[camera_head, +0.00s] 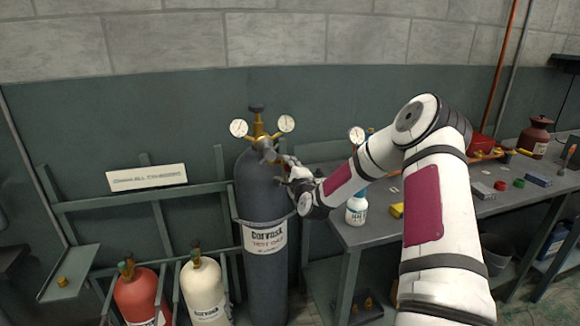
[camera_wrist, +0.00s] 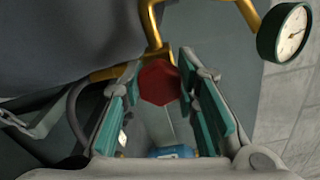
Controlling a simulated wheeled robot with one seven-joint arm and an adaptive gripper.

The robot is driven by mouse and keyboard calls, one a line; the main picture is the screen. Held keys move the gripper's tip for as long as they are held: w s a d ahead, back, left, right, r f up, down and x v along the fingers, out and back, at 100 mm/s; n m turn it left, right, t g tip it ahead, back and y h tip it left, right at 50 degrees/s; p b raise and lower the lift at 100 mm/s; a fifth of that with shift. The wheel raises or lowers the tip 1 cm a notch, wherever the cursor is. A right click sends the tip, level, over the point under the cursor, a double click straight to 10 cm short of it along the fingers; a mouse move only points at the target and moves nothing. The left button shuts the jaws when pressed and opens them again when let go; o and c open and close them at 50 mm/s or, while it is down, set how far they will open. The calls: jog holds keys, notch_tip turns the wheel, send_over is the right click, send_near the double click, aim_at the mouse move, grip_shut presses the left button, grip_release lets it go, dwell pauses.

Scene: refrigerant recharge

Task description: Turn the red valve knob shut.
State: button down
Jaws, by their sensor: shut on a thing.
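The red valve knob (camera_wrist: 159,82) sits between the two fingers of my gripper (camera_wrist: 157,76) in the wrist view, near the fingertips. My gripper is shut on it. The knob is below a brass pipe fitting (camera_wrist: 152,28). In the head view, my gripper (camera_head: 278,164) reaches in from the right to the brass regulator (camera_head: 259,129) on top of the tall dark cylinder (camera_head: 264,275). The gripper hides the knob there. The cylinder stands upright with a white label.
Round gauges (camera_head: 239,128) (camera_head: 287,123) flank the regulator; one gauge (camera_wrist: 290,32) is close beside the right finger. A red cylinder (camera_head: 139,290) and a cream cylinder (camera_head: 205,288) stand at lower left. The workbench (camera_head: 378,232) at right holds bottles and small parts.

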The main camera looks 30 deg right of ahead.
jog(key=m, duration=0.3)
jog(key=shift+m+p, duration=0.3)
jog(key=shift+p, duration=0.1)
jog(key=shift+d, duration=0.1)
jog(key=c, duration=1.2)
grip_release()
jog(key=shift+s, duration=0.1)
jog(key=v, duration=1.2)
